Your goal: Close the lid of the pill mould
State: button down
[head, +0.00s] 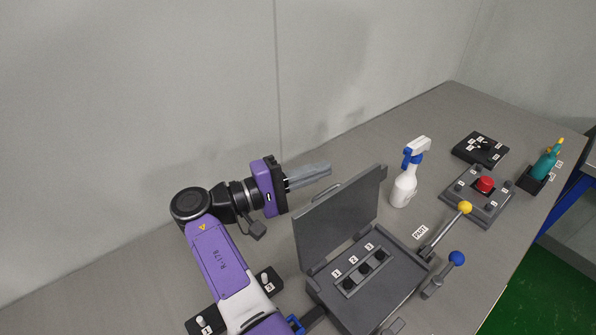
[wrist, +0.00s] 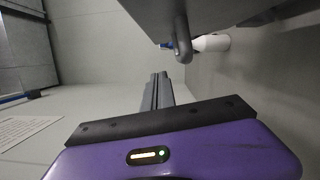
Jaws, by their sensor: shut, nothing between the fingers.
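The pill mould is a dark grey box (head: 385,306) on the table, with a row of round holes labelled 1, 2, 3. Its lid (head: 335,225) stands open, tilted up along the box's back left side, with a handle (head: 326,191) at its upper edge. In the wrist view the lid (wrist: 215,12) shows as a grey slab at the top, with the rounded handle (wrist: 182,45) hanging from it. My gripper (head: 328,172) is shut and empty, behind and above the lid's upper edge. Its fingers (wrist: 157,78) appear apart from the handle in the wrist view.
A white spray bottle (head: 404,187) stands right of the lid. A yellow-knobbed lever (head: 446,229) and a blue-knobbed lever (head: 444,272) stand right of the box. A red-button panel (head: 477,198), a black dial box (head: 480,149) and a teal bottle (head: 546,163) are farther right. The wall is behind.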

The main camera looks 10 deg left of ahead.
aim_at(338, 209)
jog(key=shift+s+d+r+p, duration=0.2)
jog(key=shift+d+p, duration=0.3)
jog(key=shift+d, duration=0.25)
jog(key=shift+s+d+r+p, duration=0.1)
jog(key=shift+s+d+p, duration=0.15)
jog(key=shift+d+p, duration=0.45)
jog(key=shift+s+d+r+p, duration=0.1)
jog(key=shift+s+d+p, duration=0.2)
jog(key=shift+d, duration=0.55)
jog(key=shift+w, duration=0.1)
jog(key=shift+d, duration=0.1)
